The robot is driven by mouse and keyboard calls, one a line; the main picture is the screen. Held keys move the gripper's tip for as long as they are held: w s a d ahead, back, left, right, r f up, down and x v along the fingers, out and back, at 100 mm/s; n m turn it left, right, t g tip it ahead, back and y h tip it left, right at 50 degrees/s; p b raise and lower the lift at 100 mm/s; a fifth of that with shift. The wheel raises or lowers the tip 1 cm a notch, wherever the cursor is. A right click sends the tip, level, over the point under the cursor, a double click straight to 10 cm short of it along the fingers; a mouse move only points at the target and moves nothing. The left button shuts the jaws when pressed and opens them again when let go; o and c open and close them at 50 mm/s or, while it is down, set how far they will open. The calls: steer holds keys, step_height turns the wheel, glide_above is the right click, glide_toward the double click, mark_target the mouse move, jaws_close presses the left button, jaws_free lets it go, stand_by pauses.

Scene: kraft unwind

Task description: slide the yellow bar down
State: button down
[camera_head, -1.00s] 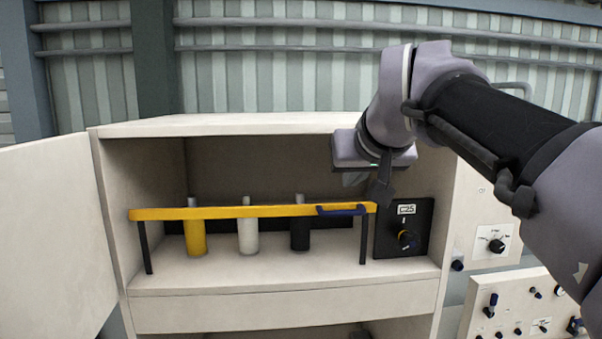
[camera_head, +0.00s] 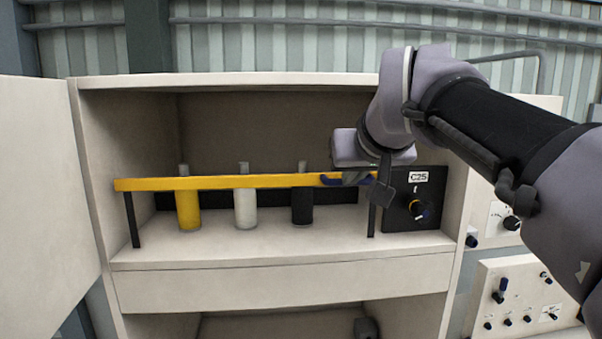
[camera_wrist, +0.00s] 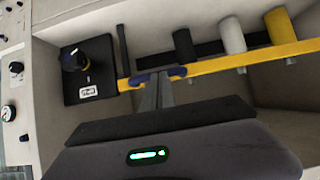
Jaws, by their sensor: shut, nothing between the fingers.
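The yellow bar (camera_head: 230,183) runs level across the front of the open cabinet, between thin dark posts. It also shows in the wrist view (camera_wrist: 225,62). A blue handle (camera_head: 331,180) is on the bar's right part, and in the wrist view (camera_wrist: 177,72) its two blue ends show. My gripper (camera_head: 356,178) is at this handle, partly hidden by my wrist. In the wrist view its grey fingers (camera_wrist: 157,88) are together, with their tips between the handle's blue ends. I cannot tell whether they touch the handle or bar.
Behind the bar stand a yellow cylinder (camera_head: 188,210), a white cylinder (camera_head: 246,210) and a black cylinder (camera_head: 302,208). A black knob panel (camera_head: 416,200) is close right of the bar. The cabinet door (camera_head: 45,190) stands open at left. Control panels (camera_head: 525,305) are at lower right.

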step_height(320, 180, down, 8)
steer(key=b, duration=0.5)
steer(key=shift+w+f+b, duration=0.15)
steer(key=shift+f+b, duration=0.05)
steer(key=shift+b, duration=0.2)
